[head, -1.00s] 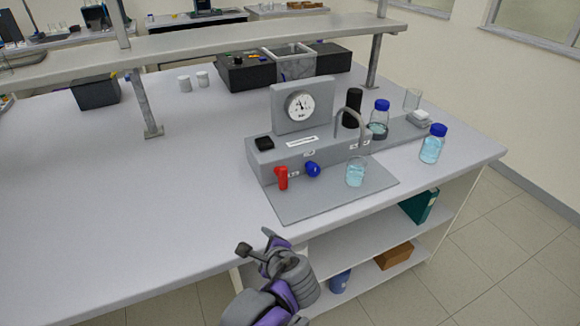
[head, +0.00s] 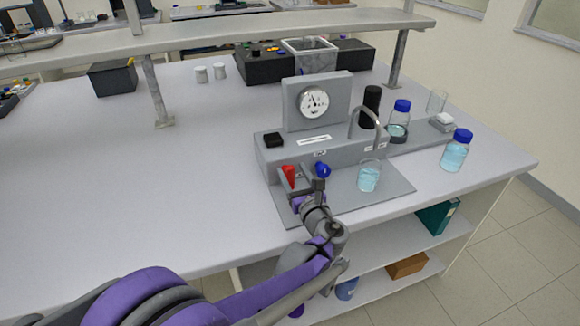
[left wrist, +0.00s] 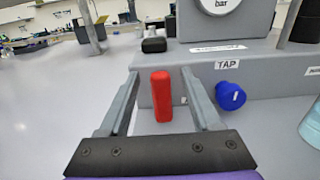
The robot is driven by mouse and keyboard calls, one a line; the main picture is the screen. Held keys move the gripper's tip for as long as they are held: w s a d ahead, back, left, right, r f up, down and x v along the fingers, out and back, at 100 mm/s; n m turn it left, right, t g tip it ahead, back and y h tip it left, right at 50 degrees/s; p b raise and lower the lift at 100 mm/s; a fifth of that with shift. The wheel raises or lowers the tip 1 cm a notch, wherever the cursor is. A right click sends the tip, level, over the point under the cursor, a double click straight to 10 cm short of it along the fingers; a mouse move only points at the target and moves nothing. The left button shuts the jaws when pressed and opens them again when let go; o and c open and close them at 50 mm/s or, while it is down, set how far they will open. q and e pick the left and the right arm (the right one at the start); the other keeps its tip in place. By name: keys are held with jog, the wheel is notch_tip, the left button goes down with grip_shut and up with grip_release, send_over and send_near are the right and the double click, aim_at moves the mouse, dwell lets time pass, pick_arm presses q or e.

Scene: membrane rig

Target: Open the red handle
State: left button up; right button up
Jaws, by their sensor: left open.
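The red handle (head: 288,174) is on the front of the grey rig (head: 268,153), at its left end. In the left wrist view the red handle (left wrist: 162,96) stands upright between the two fingers of my left gripper (left wrist: 160,100). The fingers are spread, with a gap on each side of the handle. In the head view my left gripper (head: 299,186) is just in front of the handle and partly hides its lower part. My right gripper is not in view.
A blue knob (head: 322,170) sits right of the handle, close to my gripper; it also shows in the left wrist view (left wrist: 230,96). A beaker (head: 369,177) of blue liquid stands under the curved spout. The bench (head: 200,200) left of the rig is clear.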

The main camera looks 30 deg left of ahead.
pick_arm(q)
jog(key=shift+x, duration=1.4)
grip_shut()
